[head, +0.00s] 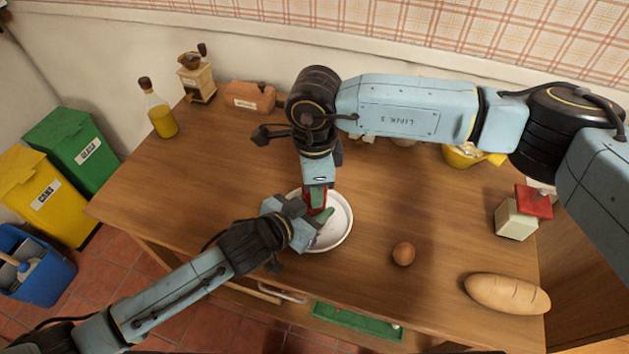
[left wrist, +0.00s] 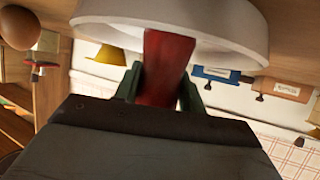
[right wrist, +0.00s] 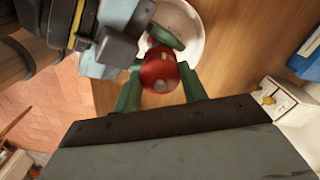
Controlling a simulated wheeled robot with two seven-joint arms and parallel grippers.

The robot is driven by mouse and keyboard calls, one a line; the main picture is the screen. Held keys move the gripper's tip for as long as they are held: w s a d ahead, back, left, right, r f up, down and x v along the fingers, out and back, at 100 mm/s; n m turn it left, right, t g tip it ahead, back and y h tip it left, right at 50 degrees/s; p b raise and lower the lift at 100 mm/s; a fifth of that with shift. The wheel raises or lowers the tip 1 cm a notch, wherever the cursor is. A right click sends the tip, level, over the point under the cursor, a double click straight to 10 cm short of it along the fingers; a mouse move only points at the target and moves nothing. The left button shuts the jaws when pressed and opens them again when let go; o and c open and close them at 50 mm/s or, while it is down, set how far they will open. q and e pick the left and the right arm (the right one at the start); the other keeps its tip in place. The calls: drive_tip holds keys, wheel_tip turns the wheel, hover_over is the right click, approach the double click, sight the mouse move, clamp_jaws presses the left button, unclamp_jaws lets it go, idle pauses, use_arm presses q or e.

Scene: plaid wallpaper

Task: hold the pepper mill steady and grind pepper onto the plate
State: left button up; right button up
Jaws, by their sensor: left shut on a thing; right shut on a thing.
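The red pepper mill (head: 317,198) is above the white plate (head: 341,232), near its left side in the head view. My left gripper (head: 313,221) is shut on the mill's lower body. In the left wrist view the red body (left wrist: 165,72) is between the green fingers, with the plate's rim (left wrist: 235,22) beyond. My right gripper (head: 318,186) comes from above and is shut on the mill's top. In the right wrist view the round red top (right wrist: 158,72) is between the fingers. The grippers hide much of the mill. No pepper can be made out on the plate.
A brown egg (head: 403,253) and a bread loaf (head: 507,293) lie to the right on the wooden table (head: 240,170). An oil bottle (head: 160,118), a coffee grinder (head: 197,78) and a red-topped box (head: 517,219) stand near the edges. The table left of the plate is clear.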

idle(0.5)
drive_tip(key=o, duration=1)
drive_tip(key=shift+r, duration=0.1)
wheel_tip(320, 180, up, 12)
drive_tip(key=shift+f, duration=0.1)
